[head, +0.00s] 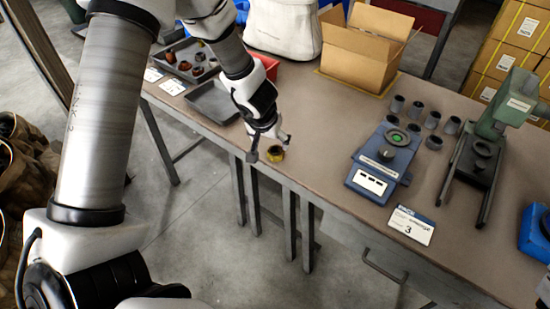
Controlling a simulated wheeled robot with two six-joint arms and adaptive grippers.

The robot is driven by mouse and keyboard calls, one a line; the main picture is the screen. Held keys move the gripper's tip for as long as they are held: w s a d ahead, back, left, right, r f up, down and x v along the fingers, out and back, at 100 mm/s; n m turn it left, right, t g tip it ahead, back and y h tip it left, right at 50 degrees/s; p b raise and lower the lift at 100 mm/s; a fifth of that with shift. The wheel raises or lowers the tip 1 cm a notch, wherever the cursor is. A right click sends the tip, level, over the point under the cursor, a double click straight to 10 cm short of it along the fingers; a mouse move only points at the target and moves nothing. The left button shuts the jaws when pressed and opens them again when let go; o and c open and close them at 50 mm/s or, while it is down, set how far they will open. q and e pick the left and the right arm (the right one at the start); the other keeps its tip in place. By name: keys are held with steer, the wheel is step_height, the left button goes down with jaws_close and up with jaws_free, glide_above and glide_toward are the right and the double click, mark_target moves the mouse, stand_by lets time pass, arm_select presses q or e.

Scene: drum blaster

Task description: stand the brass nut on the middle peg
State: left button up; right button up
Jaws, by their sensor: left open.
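The brass nut (276,154) is a small yellow ring with a dark centre, at the front edge of the table. My left gripper (269,149) is open, with its fingertips to either side of the nut; I cannot tell whether they touch it. I cannot make out the middle peg for certain in this view. My right gripper is not in view.
A blue device (383,160) with a green-centred disc stands on the table (330,115), with several grey cylinders (433,120) behind it. A green press (490,135) stands at right. Dark trays (213,102) and a cardboard box (365,45) are at the back.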

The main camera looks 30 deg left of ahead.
mark_target(275, 149)
arm_select(q)
steer(key=shift+w+b, duration=0.25)
steer(key=shift+b, duration=0.05)
steer(key=b+x, duration=0.2)
steer(key=x, duration=0.1)
steer(key=b+x, duration=0.2)
steer(key=x, duration=0.1)
steer(key=shift+d+f, duration=0.2)
steer(key=shift+f, duration=0.15)
steer(key=shift+w+f, duration=0.15)
steer(key=shift+f, duration=0.1)
steer(key=shift+w, duration=0.1)
steer(key=shift+r, duration=0.15)
jaws_close()
steer(key=shift+r, duration=0.1)
